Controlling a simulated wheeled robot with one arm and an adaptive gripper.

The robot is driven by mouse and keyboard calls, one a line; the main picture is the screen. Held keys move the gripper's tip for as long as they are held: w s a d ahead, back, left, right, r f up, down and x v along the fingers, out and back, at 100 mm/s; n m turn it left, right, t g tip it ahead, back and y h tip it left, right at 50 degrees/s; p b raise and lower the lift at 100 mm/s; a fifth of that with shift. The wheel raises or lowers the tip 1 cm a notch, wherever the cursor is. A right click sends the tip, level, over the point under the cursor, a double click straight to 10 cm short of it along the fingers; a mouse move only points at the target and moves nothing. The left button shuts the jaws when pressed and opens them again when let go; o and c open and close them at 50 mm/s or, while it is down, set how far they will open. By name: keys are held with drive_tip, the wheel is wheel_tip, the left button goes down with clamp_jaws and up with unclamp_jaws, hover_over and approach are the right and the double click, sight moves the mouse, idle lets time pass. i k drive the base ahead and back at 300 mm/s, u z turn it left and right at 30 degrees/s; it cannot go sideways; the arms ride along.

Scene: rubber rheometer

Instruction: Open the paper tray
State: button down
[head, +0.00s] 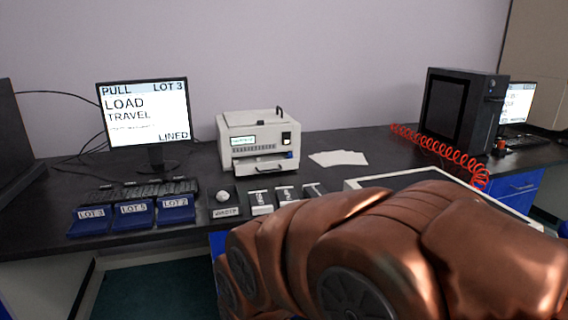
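A cream printer (252,132) stands on the dark bench near the middle of the head view, with a small lit display and a dark button panel on its front. Low on its front is a pale tray front (262,165) with a small blue piece at its right end. I take this to be the paper tray; I cannot tell whether it stands slightly out or is flush. My copper arm crosses the lower right foreground, in front of the bench. My gripper is out of view, so its fingers and anything in them are hidden.
White sheets (338,158) lie right of the printer. Left are a monitor (146,115), keyboard and blue lot bins (134,214). Small labelled blocks (262,201) sit before the printer. A dark cabinet (460,110) and red coiled hose (440,151) are right. A white-framed panel (352,184) is partly behind my arm.

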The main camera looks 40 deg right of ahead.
sight(254, 164)
drive_tip(key=z, duration=0.4)
drive_tip(key=i, duration=1.4)
drive_tip(key=u, duration=0.35)
